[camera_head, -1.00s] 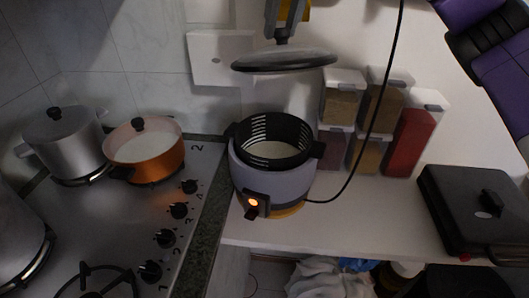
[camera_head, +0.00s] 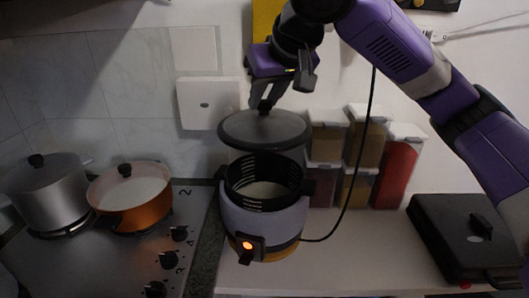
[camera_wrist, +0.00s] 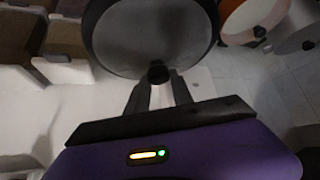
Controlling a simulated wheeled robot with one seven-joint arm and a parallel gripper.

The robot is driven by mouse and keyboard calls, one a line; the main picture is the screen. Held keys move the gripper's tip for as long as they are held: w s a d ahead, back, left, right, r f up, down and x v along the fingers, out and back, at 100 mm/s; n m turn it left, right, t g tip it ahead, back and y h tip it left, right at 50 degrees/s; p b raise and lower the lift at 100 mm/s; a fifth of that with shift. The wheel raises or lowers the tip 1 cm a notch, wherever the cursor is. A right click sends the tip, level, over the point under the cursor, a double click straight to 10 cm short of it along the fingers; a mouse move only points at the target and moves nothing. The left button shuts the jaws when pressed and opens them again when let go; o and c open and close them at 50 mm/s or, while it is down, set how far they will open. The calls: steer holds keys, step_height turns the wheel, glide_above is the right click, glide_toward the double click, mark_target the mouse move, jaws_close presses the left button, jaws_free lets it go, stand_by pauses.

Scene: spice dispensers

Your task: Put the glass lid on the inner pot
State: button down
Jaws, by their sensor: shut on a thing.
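The glass lid (camera_head: 264,131) is a round, dark-rimmed disc with a knob on top. My gripper (camera_head: 264,107) is shut on the lid's knob and holds the lid in the air, tilted so its top shows in the head view. In the wrist view the lid (camera_wrist: 150,35) extends beyond the fingertips (camera_wrist: 158,82). The inner pot (camera_head: 262,190) is black with a slotted wall and sits open in the grey cooker (camera_head: 262,224). The lid hangs above and behind the pot's opening, apart from it. The lid is not seen in detail underneath.
Several spice dispensers (camera_head: 388,165) stand right of the cooker, near the wall. A black cord (camera_head: 352,170) runs up from the cooker. An orange pot (camera_head: 132,208) and a steel pot (camera_head: 48,195) stand on the stove at left. A black appliance (camera_head: 465,235) lies at right.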

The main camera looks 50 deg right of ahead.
mark_target(278, 130)
step_height(278, 130, down, 12)
stand_by(0.5)
steer(key=c, duration=1.1)
jaws_free()
steer(key=v, duration=1.2)
steer(key=shift+r, duration=0.1)
